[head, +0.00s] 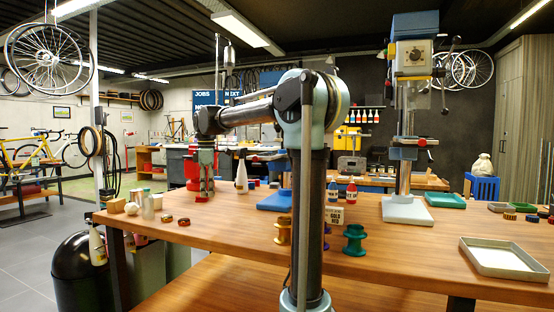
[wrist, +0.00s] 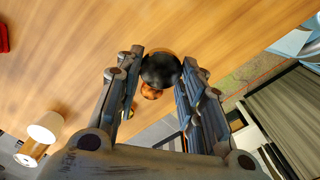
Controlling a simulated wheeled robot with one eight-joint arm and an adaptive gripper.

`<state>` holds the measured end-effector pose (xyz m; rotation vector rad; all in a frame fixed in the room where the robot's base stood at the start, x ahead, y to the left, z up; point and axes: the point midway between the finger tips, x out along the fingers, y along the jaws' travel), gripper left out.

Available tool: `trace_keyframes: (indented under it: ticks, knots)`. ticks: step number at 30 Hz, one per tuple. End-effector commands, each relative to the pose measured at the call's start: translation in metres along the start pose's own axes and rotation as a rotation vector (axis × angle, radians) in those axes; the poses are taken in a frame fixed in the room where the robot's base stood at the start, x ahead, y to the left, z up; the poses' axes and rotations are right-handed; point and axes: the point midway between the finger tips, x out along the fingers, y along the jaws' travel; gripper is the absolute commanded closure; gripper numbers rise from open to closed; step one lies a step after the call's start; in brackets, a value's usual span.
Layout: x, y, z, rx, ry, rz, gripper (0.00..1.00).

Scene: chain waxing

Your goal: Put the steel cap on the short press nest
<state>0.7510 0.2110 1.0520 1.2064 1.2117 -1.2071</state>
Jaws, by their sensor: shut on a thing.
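My gripper (head: 204,193) is low over the left part of the wooden bench in the head view. In the wrist view its fingers (wrist: 160,73) are shut on a dark, glossy round piece (wrist: 160,70). I cannot tell for sure that this is the steel cap. An orange-brown round thing (wrist: 152,92) shows just beyond it, partly hidden. I cannot pick out the short press nest with certainty. A yellow-brown spool-shaped stand (head: 283,231) and a green one (head: 355,240) stand upright near the front edge, to the right of my gripper.
A drill press (head: 404,209) and grey tray (head: 503,260) are at right. Bare bench lies left of the spools.

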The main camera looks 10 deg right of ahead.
Motion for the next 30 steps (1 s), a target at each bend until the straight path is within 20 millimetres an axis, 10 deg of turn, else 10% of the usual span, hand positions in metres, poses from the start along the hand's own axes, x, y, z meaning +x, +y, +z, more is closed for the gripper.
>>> trace_keyframes:
  ticks: [16,30]
  knots:
    - [-0.009,-0.003,0.005,-0.003,0.0,0.0,0.94]
    - [-0.135,-0.063,0.079,-0.049,0.0,-0.001,0.94]
